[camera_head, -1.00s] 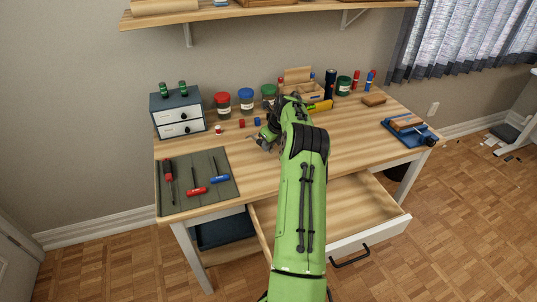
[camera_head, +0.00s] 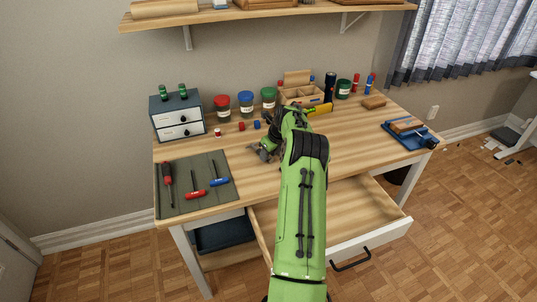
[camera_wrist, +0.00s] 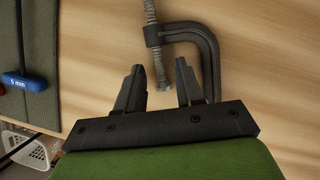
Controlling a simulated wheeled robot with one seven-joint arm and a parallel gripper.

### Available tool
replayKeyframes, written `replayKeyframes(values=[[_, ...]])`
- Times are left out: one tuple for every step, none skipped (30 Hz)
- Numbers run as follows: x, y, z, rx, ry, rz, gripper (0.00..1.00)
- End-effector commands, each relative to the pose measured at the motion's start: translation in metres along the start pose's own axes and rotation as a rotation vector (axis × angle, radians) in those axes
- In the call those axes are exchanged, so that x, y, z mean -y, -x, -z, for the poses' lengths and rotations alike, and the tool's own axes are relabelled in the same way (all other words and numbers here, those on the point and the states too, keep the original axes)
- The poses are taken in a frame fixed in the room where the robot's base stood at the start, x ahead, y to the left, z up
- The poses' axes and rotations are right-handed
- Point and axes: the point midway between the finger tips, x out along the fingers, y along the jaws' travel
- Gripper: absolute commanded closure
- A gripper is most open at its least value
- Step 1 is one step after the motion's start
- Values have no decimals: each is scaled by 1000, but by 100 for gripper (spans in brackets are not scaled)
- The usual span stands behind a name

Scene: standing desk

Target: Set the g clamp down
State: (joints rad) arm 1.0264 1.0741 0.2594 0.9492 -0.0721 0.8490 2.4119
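The dark grey g clamp (camera_wrist: 208,50) lies on the wooden desk top (camera_wrist: 270,110) at the top of the wrist view. My gripper (camera_wrist: 160,68) is open, with a clear gap between its two black fingers. The lower end of the clamp's threaded screw reaches into that gap, with space visible on both sides. The clamp's curved frame is just beyond and right of the right finger. In the head view my gripper (camera_head: 264,152) is low over the middle of the desk; the clamp is too small and too covered there to make out clearly.
A green tool mat (camera_head: 205,165) with screwdriver and hex keys lies left. A small drawer box (camera_head: 178,118), jars and a wooden organizer (camera_head: 302,95) line the back. A blue vise-like tool (camera_head: 408,130) sits right. The front drawer (camera_head: 365,240) is open.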

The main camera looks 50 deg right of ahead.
Motion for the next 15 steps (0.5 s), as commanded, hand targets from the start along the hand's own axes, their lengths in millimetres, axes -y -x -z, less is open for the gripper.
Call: replayKeyframes(values=[[1,12,-1,2,-1,2,63],[1,20,-2,3,-1,3,63],[1,31,-2,3,-1,2,63],[1,40,-2,3,-2,3,63],[1,49,-2,2,-2,4,63],[1,60,-2,3,-1,4,63],[1,68,-2,3,0,4,63],[1,76,-2,3,-1,3,63],[1,86,-2,3,-1,3,63],[1,92,-1,2,-1,2,63],[0,97,-1,2,-1,2,63],[1,104,-1,2,-1,3,63],[1,107,-1,2,-2,2,63],[1,110,-1,1,-1,2,63],[1,113,0,1,-1,2,63]])
